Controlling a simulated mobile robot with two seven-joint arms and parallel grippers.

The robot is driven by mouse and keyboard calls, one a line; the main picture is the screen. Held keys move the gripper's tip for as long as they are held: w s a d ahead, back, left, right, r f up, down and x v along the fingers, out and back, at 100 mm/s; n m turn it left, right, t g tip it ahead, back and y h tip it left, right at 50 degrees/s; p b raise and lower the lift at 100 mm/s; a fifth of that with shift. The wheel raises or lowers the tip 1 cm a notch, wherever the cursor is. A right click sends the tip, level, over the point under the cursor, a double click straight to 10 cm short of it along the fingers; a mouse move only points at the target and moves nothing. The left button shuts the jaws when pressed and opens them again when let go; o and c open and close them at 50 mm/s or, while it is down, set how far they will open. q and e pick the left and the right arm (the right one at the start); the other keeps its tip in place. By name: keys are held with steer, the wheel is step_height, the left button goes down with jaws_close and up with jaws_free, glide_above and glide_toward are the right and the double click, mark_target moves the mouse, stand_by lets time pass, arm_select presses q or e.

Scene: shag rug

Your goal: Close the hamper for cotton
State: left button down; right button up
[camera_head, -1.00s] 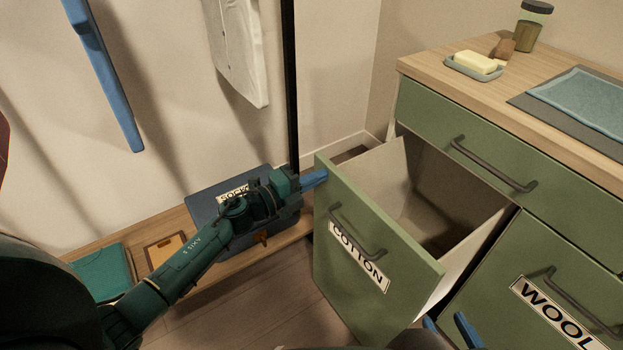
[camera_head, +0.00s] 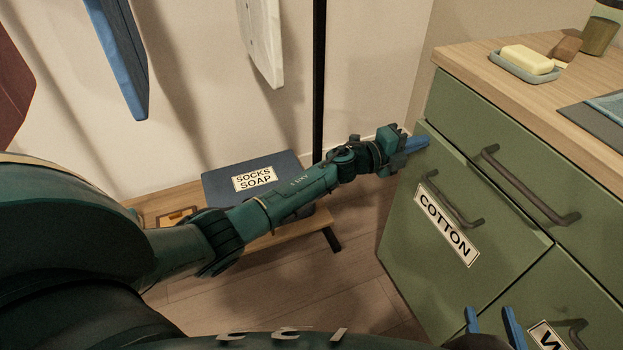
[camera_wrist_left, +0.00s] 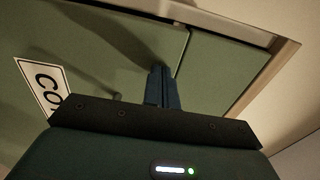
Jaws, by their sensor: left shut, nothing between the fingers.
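The cotton hamper (camera_head: 411,228) is a green drawer front with a COTTON label and a dark bar handle (camera_head: 447,205). In the head view it sits closed or nearly closed in the green cabinet; its inside is hidden. It also shows in the left wrist view (camera_wrist_left: 80,45). My left gripper (camera_head: 424,142) is shut and empty, its blue fingers at the upper left corner of the hamper front, touching or very near it. The wrist view shows the fingers (camera_wrist_left: 161,85) together against the green front. My right gripper (camera_head: 491,322) shows two blue fingers apart, in front of the cabinet.
The wooden countertop (camera_head: 480,75) holds a soap dish with soap (camera_head: 527,60). A drawer with a handle (camera_head: 525,190) lies above the hamper, another labelled front below right. A dark box labelled SOCKS SOAP (camera_head: 285,168) stands on a low wooden bench (camera_head: 290,236). The floor in front is clear.

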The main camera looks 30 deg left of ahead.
arm_select(q)
steer(key=shift+r+x, duration=0.2)
steer(key=shift+x, duration=0.85)
arm_select(e)
steer(key=shift+w+r, duration=0.1)
steer(key=shift+w, duration=0.15)
arm_select(q)
steer(key=shift+r, duration=0.15)
arm_select(e)
steer(key=shift+t, duration=0.3)
